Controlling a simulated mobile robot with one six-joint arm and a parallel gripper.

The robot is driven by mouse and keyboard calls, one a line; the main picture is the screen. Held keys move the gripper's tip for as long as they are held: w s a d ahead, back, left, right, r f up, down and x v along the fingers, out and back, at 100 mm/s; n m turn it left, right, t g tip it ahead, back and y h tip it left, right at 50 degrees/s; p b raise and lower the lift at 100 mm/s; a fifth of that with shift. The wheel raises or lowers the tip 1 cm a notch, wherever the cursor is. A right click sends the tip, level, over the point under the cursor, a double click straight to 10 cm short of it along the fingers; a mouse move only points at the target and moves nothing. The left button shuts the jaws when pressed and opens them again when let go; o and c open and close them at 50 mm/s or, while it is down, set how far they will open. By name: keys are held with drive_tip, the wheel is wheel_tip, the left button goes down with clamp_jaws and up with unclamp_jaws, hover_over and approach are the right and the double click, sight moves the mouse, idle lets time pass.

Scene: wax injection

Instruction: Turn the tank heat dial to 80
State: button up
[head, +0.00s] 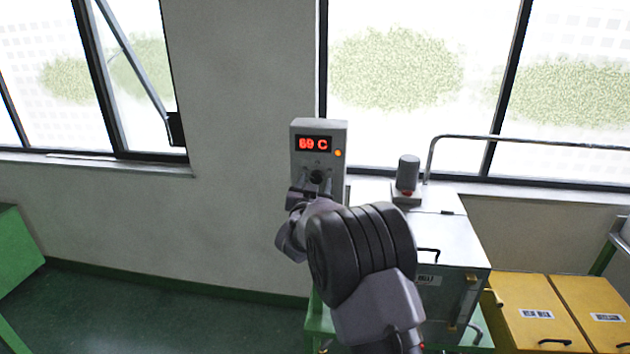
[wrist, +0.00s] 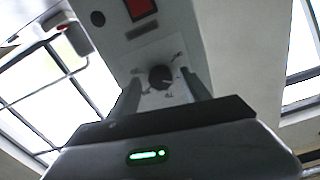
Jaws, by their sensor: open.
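The tank heat dial (head: 317,177) is a small black round knob on the front of a grey control box (head: 335,128). The box's red display (head: 313,144) reads what looks like 69 C; the first digit is hard to tell. In the wrist view the dial (wrist: 160,77) has small scale marks around it, too blurred to read. My gripper (head: 317,183) is at the box front. Its fingers, seen in the wrist view (wrist: 160,92), are open, one on each side of the dial, with gaps showing. I cannot tell how deep they reach.
An orange lamp (head: 338,153) is lit beside the display. A metal tank (head: 455,264) with a grey cylinder (head: 408,174) on top stands right of my arm. Yellow boxes (head: 540,309) are at the lower right.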

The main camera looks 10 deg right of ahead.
drive_tip(key=shift+w, duration=0.2)
drive_tip(key=shift+d, duration=0.1)
drive_tip(key=shift+c, duration=0.3)
clamp_jaws()
drive_tip(key=shift+f+b, duration=0.1)
drive_tip(key=shift+b, duration=0.55)
